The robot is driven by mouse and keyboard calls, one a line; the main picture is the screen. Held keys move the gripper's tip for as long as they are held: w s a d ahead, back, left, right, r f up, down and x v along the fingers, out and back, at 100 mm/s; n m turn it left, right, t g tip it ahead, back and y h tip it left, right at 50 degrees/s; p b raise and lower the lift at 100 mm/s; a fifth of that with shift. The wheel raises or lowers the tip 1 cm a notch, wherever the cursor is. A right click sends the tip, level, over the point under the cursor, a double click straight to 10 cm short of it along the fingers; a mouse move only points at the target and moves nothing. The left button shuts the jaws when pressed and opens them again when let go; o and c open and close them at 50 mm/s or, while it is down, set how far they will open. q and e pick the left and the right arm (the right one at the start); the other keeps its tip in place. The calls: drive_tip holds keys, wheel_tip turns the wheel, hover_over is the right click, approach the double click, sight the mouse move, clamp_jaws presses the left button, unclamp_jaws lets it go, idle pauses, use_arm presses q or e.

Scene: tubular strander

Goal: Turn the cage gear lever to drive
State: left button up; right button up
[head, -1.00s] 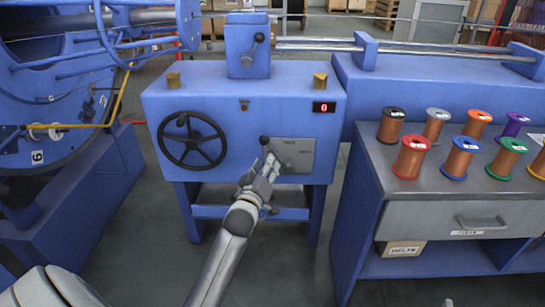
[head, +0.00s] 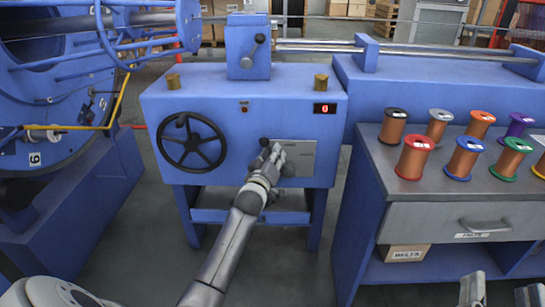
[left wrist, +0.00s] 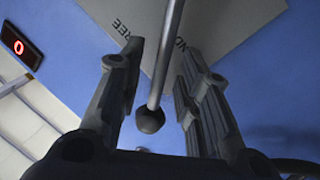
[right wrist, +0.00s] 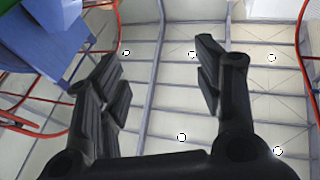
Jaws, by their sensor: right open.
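The cage gear lever is a thin metal rod with a dark ball knob (head: 264,142), in front of a grey plate (head: 302,158) on the blue machine's front. In the left wrist view, the rod (left wrist: 167,60) and knob (left wrist: 150,120) lie between the fingers. The plate (left wrist: 205,25) behind carries partly hidden lettering, including "REE". My left gripper (head: 270,156) is open at the lever, with a gap visible on both sides of the rod. My right gripper (head: 502,291) is open and empty at the lower right, also seen in the right wrist view (right wrist: 160,75).
A black handwheel (head: 191,141) is left of the lever. A red display (head: 324,108) reads 0. Another lever (head: 259,38) stands on top of the machine. A bench (head: 405,180) with several wire spools is at right. Floor in front is free.

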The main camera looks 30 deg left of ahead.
use_arm(q)
clamp_jaws()
idle(0.3)
